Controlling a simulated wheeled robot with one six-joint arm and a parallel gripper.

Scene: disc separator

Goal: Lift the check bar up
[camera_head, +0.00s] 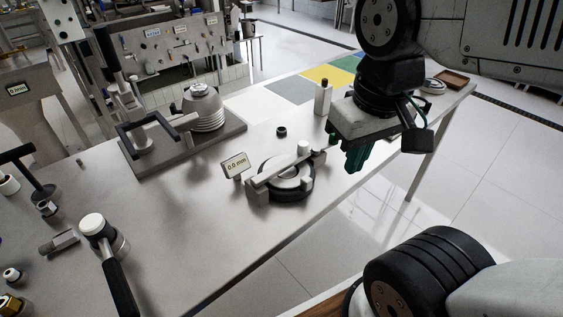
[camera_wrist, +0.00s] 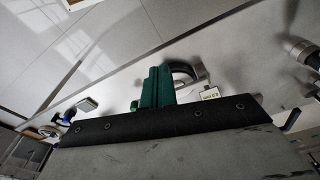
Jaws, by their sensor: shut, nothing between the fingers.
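The check bar (camera_head: 278,167) looks like the light grey bar lying across a dark-rimmed round gauge (camera_head: 297,191) on the table. It has a short upright knob near its right end. A small display (camera_head: 235,165) reading 0.0 mm stands at its left. My gripper (camera_head: 353,160) has green fingers, is shut and empty, and hangs to the right of the bar, apart from it. In the wrist view, the shut fingers (camera_wrist: 155,90) cover part of the gauge. The dark ring (camera_wrist: 183,67) and the display (camera_wrist: 210,93) show beside them.
A fixture with a domed stack (camera_head: 203,108) is at the back left. A black-handled tool (camera_head: 107,245) lies at front left. The table's front edge is close to the gauge.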

